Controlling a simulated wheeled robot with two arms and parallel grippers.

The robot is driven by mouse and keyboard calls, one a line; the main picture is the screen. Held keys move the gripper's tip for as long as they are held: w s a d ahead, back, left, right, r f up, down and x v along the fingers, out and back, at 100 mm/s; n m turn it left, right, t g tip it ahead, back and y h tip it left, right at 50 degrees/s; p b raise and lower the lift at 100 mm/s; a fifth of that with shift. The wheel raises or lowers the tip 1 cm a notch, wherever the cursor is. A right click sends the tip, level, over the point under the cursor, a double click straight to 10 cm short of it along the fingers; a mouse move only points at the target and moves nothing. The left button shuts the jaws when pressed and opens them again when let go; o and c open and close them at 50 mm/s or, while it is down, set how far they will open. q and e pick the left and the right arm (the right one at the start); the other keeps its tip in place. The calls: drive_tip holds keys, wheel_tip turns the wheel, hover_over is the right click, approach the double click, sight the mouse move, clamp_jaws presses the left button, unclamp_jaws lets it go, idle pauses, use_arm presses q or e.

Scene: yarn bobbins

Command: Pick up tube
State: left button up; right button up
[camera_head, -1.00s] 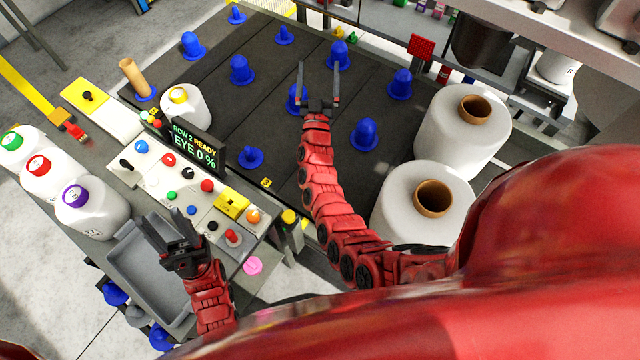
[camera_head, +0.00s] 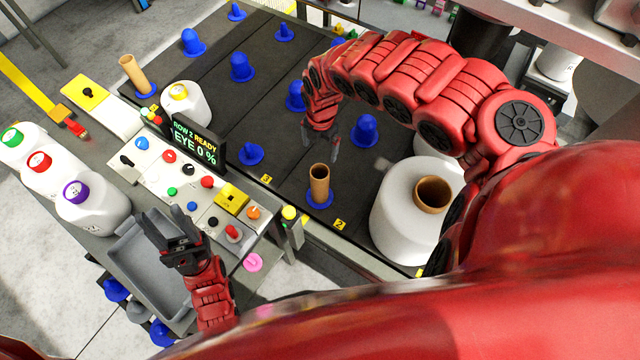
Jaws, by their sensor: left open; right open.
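A tan cardboard tube (camera_head: 319,184) stands upright on a blue base on the dark board, near its front edge. My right gripper (camera_head: 322,150) points down just above and behind this tube in the picture; its jaws are open and apart from the tube. A second tan tube (camera_head: 133,74) stands, slightly tilted, on a blue base at the board's far left corner. My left gripper (camera_head: 172,232) is open and empty over the grey tray.
Several blue pegs, such as one at the middle (camera_head: 242,68), stand on the dark board (camera_head: 215,100). Large white yarn bobbins (camera_head: 400,215) stand at right, one partly hidden by my arm. A control panel (camera_head: 185,180) with a display is at left, beside the grey tray (camera_head: 130,255).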

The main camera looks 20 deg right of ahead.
drive_tip(key=f+b, duration=0.1)
drive_tip(key=f, duration=0.4)
drive_tip(key=f+b, duration=0.2)
drive_tip(key=f, duration=0.3)
drive_tip(key=s+f+b, duration=0.1)
drive_tip(key=f+b, duration=0.1)
drive_tip(key=f, duration=0.3)
drive_tip(key=shift+a+f, duration=0.35)
drive_tip(key=shift+d+f, duration=0.15)
drive_tip(key=shift+f, duration=0.65)
drive_tip(key=c, duration=1.3)
